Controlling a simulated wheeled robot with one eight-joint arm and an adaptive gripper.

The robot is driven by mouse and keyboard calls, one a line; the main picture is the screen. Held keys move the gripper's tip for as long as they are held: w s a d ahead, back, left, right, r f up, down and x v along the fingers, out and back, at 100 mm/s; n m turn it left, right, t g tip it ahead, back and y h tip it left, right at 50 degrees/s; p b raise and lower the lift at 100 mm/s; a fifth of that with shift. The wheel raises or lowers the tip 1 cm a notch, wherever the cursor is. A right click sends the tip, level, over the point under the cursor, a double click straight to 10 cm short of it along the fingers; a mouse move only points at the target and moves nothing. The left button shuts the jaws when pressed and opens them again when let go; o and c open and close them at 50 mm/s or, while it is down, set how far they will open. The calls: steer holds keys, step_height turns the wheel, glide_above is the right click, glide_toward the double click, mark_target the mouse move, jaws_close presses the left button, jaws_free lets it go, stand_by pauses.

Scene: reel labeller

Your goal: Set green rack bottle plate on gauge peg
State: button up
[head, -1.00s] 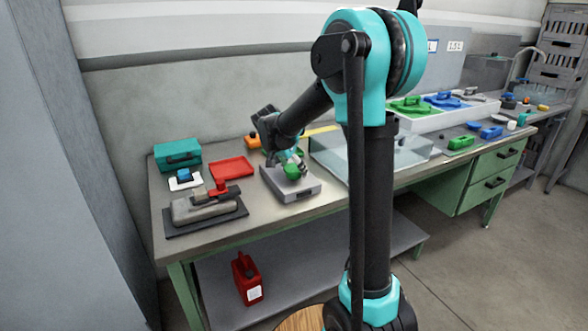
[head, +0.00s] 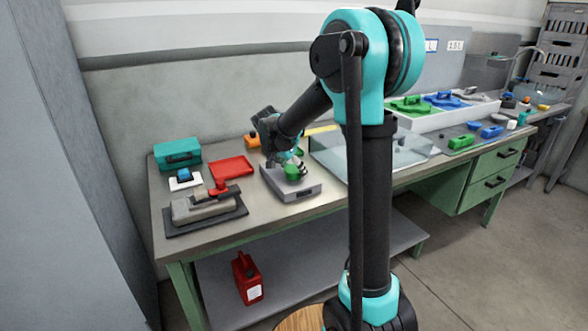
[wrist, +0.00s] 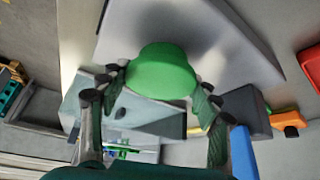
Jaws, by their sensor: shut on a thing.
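My gripper (head: 291,160) is shut on a green piece (head: 292,171), which I take to be the bottle plate. In the wrist view the piece (wrist: 160,72) shows a smooth rounded green face between the two dark fingers (wrist: 158,95). In the head view it is over the top of a low grey block (head: 300,190) with a dark panel on its front, likely the gauge. The peg is not visible, hidden by the piece and gripper. I cannot tell whether the piece touches the block.
A red tray (head: 232,169) and a grey device on a dark mat (head: 174,231) lie left of the block. A teal case (head: 177,154) and an orange item (head: 252,140) stand behind. A clear bin (head: 328,158) is close on the right. A white tray (head: 425,124) beyond holds green and blue racks.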

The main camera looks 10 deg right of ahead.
steer(key=shift+f, duration=0.3)
steer(key=o, duration=0.9)
steer(key=v, duration=1.1)
stand_by(0.4)
steer(key=s+d+f+n+y, duration=0.1)
steer(key=s+d+f+n, duration=0.1)
steer(key=s+f, duration=0.4)
steer(key=s+d+f+n+y, duration=0.2)
steer(key=s+f, duration=0.4)
steer(key=s, duration=0.6)
steer(key=s+d+f+n+y, duration=0.1)
steer(key=s+d+f+n, duration=0.3)
steer(key=s+f, duration=0.3)
steer(key=shift+s+n+y, duration=0.3)
steer(key=shift+s+n, duration=0.6)
